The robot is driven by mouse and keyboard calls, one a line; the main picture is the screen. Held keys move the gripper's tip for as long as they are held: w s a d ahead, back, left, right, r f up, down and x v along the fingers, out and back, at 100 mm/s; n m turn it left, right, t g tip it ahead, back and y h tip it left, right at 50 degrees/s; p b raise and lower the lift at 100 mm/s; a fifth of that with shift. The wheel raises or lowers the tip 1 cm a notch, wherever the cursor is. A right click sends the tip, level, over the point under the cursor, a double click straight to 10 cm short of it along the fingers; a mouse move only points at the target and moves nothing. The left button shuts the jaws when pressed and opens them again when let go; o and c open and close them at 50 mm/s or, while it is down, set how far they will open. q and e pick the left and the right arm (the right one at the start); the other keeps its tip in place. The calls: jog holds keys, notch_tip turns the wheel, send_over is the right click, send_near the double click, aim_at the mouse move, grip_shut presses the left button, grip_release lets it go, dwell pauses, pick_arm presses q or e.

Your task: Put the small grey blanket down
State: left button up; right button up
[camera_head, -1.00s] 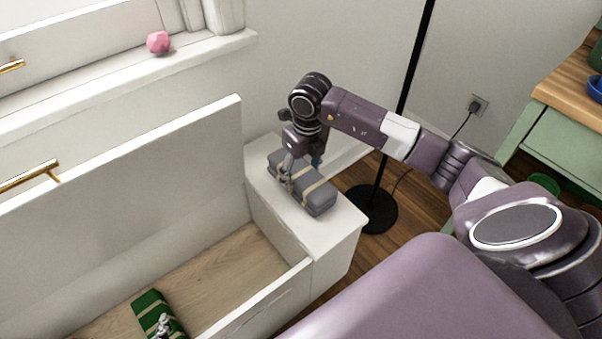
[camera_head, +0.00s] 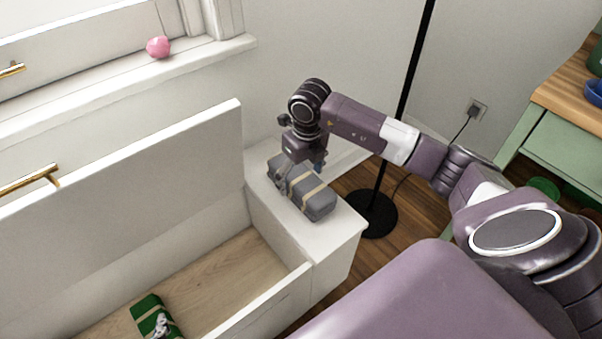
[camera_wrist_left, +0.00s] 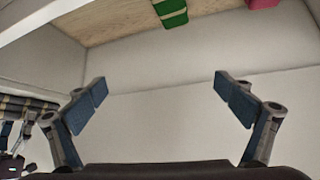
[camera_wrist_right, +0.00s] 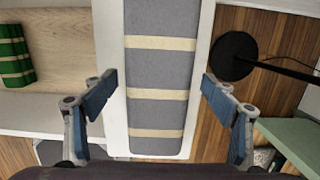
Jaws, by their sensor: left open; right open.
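The small grey blanket (camera_head: 316,197) is a rolled bundle with tan bands. It lies on the white end ledge (camera_head: 338,224) beside the open chest. My right gripper (camera_head: 298,178) is just above the blanket. In the right wrist view the open fingers (camera_wrist_right: 157,88) stand on either side of the grey blanket (camera_wrist_right: 158,75), with gaps between them and it.
A black lamp stand (camera_head: 372,212) is right of the ledge. A pink object (camera_head: 158,47) sits on the sill. A green cabinet (camera_head: 555,150) stands at the right.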

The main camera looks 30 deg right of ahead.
aim_at(303, 177)
jog(key=r, duration=0.2)
jog(key=r+p, duration=0.1)
jog(key=r, duration=0.2)
jog(key=r+p, duration=0.1)
jog(key=r, duration=0.1)
jog(key=shift+s+r, duration=0.2)
jog(key=shift+s, duration=0.2)
pick_arm(q)
jog(key=s+a+f+g, duration=0.1)
jog(key=s+g, duration=0.1)
jog(key=s, duration=0.3)
jog(key=s+a+f+g+y+p, duration=0.1)
jog(key=s+a+f+g, duration=0.1)
jog(key=s, duration=0.4)
jog(key=shift+a+f+g, duration=0.2)
jog(key=shift+f+g, duration=0.05)
jog(key=shift+g, duration=0.35)
pick_arm(e)
jog(key=r, duration=0.4)
jog(key=shift+s+r, duration=0.35)
jog(key=shift+r, duration=0.05)
